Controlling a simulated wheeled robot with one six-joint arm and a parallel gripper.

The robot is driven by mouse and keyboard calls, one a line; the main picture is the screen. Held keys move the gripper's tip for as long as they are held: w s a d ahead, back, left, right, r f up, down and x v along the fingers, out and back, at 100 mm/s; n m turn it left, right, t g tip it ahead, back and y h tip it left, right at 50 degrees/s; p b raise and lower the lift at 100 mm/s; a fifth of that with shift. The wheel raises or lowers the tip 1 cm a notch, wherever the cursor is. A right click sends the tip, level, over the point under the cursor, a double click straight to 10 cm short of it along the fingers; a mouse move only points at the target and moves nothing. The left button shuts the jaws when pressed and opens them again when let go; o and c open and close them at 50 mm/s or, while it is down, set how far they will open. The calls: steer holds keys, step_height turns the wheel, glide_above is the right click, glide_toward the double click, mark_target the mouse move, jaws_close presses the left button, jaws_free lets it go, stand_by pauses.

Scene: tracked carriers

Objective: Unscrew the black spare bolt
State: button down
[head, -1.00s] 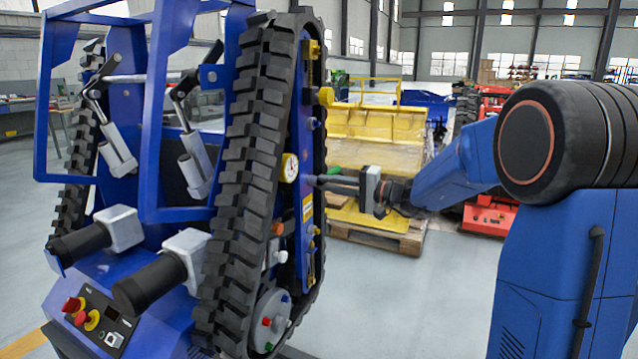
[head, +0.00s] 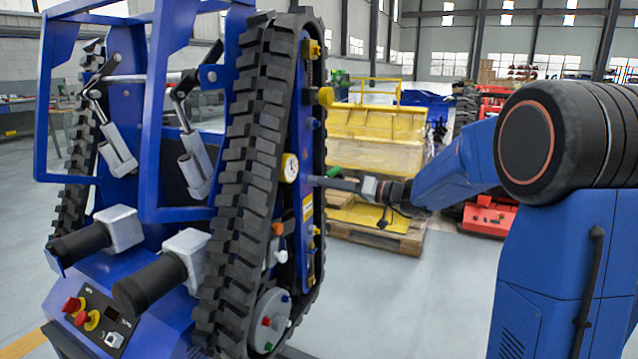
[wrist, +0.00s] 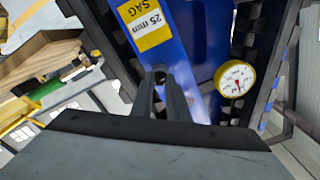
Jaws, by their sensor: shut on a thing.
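The black spare bolt (wrist: 160,71) shows in the wrist view as a small dark piece between my fingertips, on the blue side plate of the tracked carrier. My gripper (wrist: 161,79) is shut on it; the fingers cover most of it. In the head view my gripper (head: 313,181) reaches left to the carrier's side plate, inside the right track. There the bolt is hidden behind the fingertips and track. I cannot tell how far the bolt sits in the plate.
A round yellow-rimmed gauge (wrist: 235,79) and a yellow "25 mm SAG" label (wrist: 146,25) are close to my fingers. The black track (head: 245,170) stands just left of them. Several coloured knobs line the plate. A yellow machine (head: 375,135) on a pallet stands behind.

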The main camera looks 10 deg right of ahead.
steer(key=shift+f, duration=0.1)
steer(key=c, duration=1.9)
jaws_free()
steer(key=shift+o, duration=0.2)
steer(key=m, duration=2.9)
